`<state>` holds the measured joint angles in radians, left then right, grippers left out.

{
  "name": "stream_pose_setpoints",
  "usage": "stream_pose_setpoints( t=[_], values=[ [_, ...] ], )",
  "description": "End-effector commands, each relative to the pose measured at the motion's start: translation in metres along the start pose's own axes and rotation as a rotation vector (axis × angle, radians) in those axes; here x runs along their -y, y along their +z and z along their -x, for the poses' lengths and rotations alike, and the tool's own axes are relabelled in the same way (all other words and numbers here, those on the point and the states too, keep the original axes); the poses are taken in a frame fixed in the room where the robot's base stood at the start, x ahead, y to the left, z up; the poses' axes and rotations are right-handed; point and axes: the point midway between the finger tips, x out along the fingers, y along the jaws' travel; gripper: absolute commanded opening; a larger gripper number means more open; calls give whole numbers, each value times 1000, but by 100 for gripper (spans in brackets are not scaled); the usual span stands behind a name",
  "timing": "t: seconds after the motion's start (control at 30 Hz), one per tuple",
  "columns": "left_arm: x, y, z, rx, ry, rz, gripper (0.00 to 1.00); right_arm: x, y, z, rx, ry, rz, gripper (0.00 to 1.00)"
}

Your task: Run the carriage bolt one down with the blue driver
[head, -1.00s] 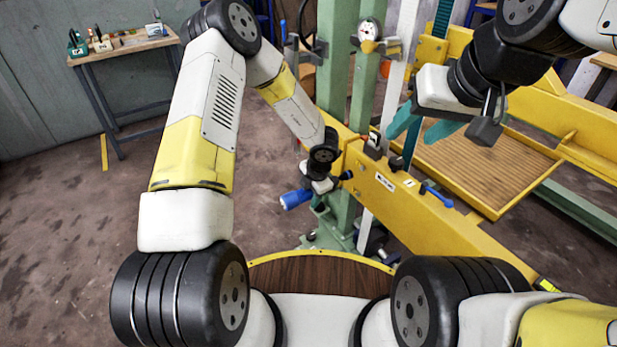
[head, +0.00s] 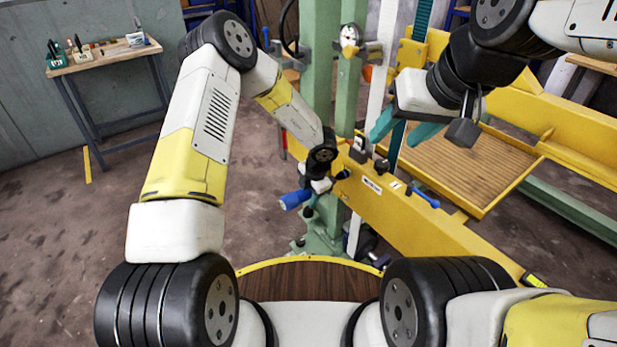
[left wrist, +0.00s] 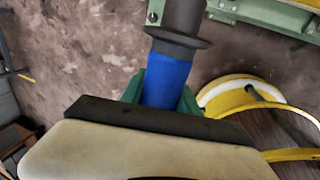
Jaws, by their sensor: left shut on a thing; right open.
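My left gripper (head: 310,187) is shut on the blue driver (head: 294,199), beside the left face of the yellow beam (head: 410,217). In the left wrist view the driver's blue handle (left wrist: 167,82) sits between the green fingers, with a dark collar and shaft beyond it. A small dark blue part (head: 342,174) shows between the gripper and the beam; I cannot tell what it is. I cannot pick out carriage bolt one, nor whether the driver touches any bolt. My right gripper (head: 403,130) is open and empty above the beam, its teal fingers apart.
A blue-handled part (head: 426,197) lies on the beam. A green post (head: 318,70) with a gauge (head: 350,36) beside it stands behind. A slatted tray (head: 470,170) is at the right. A small bench (head: 108,54) with tools stands far left. Open floor lies left of my left arm.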

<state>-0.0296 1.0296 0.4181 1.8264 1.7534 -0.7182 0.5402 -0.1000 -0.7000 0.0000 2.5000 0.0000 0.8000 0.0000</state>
Motion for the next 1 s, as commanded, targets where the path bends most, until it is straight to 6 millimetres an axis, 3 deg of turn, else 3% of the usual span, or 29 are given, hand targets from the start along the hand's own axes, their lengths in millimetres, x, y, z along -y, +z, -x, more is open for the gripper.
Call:
stream_pose_setpoints(
  t=[1.0],
  values=[
    [0, 14, 1, 3, 1, 1, 0, 0, 0, 0, 0, 0, 0, 52]
  ],
)
